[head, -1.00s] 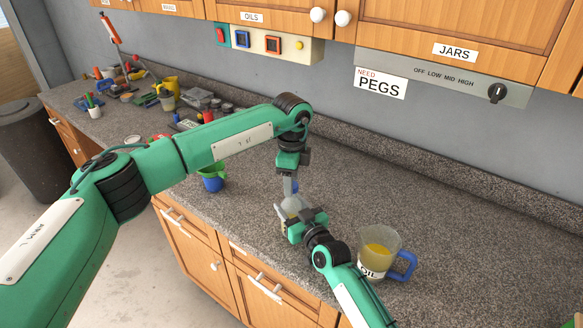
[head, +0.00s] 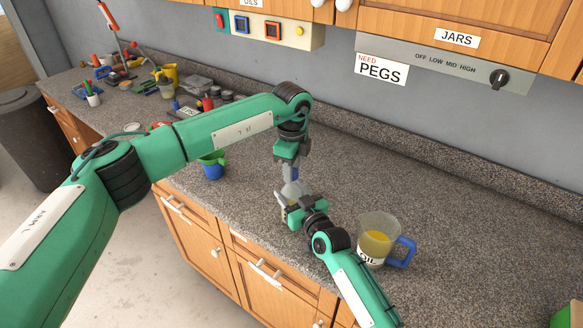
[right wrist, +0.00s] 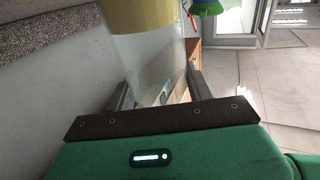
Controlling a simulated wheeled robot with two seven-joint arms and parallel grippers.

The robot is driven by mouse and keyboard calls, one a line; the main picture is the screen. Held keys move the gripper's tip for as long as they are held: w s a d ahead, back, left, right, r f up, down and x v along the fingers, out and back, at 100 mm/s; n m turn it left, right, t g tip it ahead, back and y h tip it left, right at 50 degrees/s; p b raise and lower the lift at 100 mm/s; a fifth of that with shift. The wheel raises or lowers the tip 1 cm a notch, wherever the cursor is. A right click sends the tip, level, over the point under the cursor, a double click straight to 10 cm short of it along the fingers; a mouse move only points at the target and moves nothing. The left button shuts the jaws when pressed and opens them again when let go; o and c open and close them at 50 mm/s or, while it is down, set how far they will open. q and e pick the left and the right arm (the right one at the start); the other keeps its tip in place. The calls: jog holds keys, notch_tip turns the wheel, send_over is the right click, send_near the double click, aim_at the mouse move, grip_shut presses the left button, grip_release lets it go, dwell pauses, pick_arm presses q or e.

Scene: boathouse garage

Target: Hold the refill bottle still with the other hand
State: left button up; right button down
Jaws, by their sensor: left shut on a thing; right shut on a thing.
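The refill bottle (head: 292,190) is pale and translucent, and stands over the counter between my two grippers. My right gripper (head: 297,207) is shut around its body from the front right. In the right wrist view the clear bottle wall (right wrist: 148,65) lies between the jaws, with a yellow band (right wrist: 140,16) at the top edge of the picture. My left gripper (head: 290,172) points down from above and is shut at the bottle's top, where a small blue part shows, perhaps a cap. My grippers hide much of the bottle.
A jug of yellow oil (head: 378,240) with a blue handle stands close to my right forearm. A green and blue cup (head: 212,166) stands left of the bottle. Several tools and containers crowd the counter's far left. The counter (head: 480,220) behind the jug is clear.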

pick_arm(q)
jog(key=m, duration=1.6)
jog(key=shift+m, duration=0.4)
jog(key=m, duration=1.2)
jog(key=shift+w+a, duration=0.1)
jog(key=m, duration=0.4)
jog(key=shift+m, duration=0.4)
jog(key=m, duration=1.1)
jog(key=o, duration=1.2)
jog(key=shift+f, duration=0.1)
